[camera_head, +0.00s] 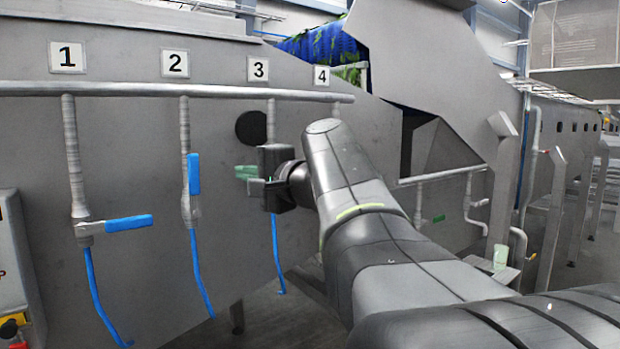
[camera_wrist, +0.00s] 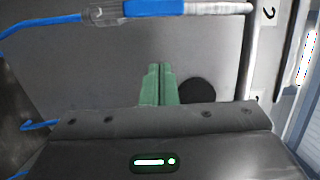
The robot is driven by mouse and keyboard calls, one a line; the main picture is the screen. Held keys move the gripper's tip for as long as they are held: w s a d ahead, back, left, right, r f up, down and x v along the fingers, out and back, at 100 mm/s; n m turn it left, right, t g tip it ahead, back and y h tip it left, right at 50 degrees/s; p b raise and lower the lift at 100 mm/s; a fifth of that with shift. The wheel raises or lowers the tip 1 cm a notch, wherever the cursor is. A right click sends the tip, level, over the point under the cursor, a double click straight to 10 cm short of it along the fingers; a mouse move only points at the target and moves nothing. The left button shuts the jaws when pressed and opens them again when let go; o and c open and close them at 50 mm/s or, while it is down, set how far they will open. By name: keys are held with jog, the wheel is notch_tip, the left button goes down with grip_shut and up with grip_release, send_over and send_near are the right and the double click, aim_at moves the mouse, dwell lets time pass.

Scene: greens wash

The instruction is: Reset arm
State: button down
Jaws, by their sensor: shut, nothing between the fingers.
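My gripper (camera_head: 247,172) is in front of the grey panel, in line with pipe 3 (camera_head: 271,120), and hides the valve area there. In the wrist view its green fingers (camera_wrist: 160,84) are together, with nothing between them. Valve 2's blue handle (camera_head: 194,174) points up along its pipe, just left of my gripper and apart from it. In the wrist view a blue handle (camera_wrist: 145,8) lies along a pipe at the top, near label 2 (camera_wrist: 268,13). Valve 1's blue handle (camera_head: 128,223) sticks out sideways to the right.
A horizontal pipe (camera_head: 120,89) runs above the valves, under number labels. Blue hoses hang below. A dark round hole (camera_head: 251,127) is in the panel. A yellow-and-grey box (camera_head: 12,260) stands at far left. My arm covers the lower right.

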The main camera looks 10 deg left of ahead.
jog(key=b+v, duration=0.1)
jog(key=v, duration=0.3)
jog(key=shift+w+d, duration=0.15)
jog(key=shift+d, duration=0.05)
jog(key=shift+a, duration=0.1)
